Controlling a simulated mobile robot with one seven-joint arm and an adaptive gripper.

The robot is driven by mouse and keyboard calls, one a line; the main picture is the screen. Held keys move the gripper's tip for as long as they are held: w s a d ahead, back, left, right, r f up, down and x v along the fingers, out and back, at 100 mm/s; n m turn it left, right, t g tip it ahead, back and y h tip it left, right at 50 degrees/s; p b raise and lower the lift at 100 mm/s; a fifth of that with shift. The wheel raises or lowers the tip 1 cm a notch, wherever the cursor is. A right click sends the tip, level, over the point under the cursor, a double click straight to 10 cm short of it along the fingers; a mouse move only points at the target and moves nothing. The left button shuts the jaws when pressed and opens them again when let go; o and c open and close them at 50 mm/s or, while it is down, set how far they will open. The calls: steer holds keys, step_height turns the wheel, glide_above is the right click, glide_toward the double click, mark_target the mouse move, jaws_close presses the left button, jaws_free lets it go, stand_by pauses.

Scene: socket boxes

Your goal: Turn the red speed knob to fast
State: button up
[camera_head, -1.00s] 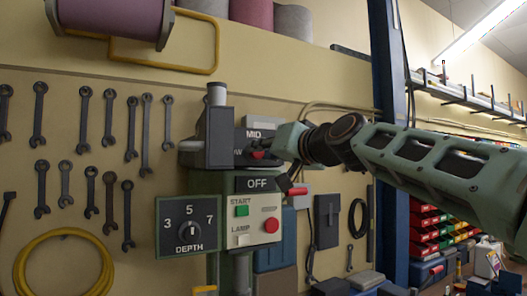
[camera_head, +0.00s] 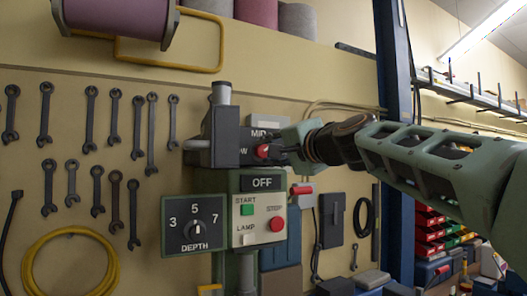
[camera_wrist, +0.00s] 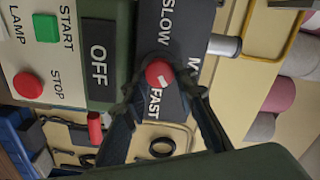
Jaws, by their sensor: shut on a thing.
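The red speed knob (camera_head: 262,151) is on the dark dial panel (camera_head: 257,134) above the OFF display. In the wrist view the knob (camera_wrist: 159,74) sits between the SLOW, MID and FAST labels, and the view is turned sideways. A pale mark on the knob points toward the lower right, roughly between MID and FAST. My gripper (camera_wrist: 160,84) has one finger on each side of the knob and is shut on it. In the head view my gripper (camera_head: 279,151) reaches the knob from the right and hides the dial's right part, including the FAST label.
Below are the OFF display (camera_head: 263,183), green START button (camera_head: 247,210), red stop button (camera_head: 277,224) and DEPTH dial (camera_head: 196,226). A grey cylinder (camera_head: 221,93) rises at the panel's left. Wrenches (camera_head: 90,118) hang left. A blue post (camera_head: 394,90) stands behind my arm.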

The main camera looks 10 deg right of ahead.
steer(key=shift+m, duration=0.4)
steer(key=o, duration=1.2)
steer(key=shift+c, duration=0.2)
steer(key=shift+s+d, duration=0.3)
steer(key=shift+s, duration=0.2)
steer(key=v, duration=1.1)
steer(key=shift+a, duration=0.15)
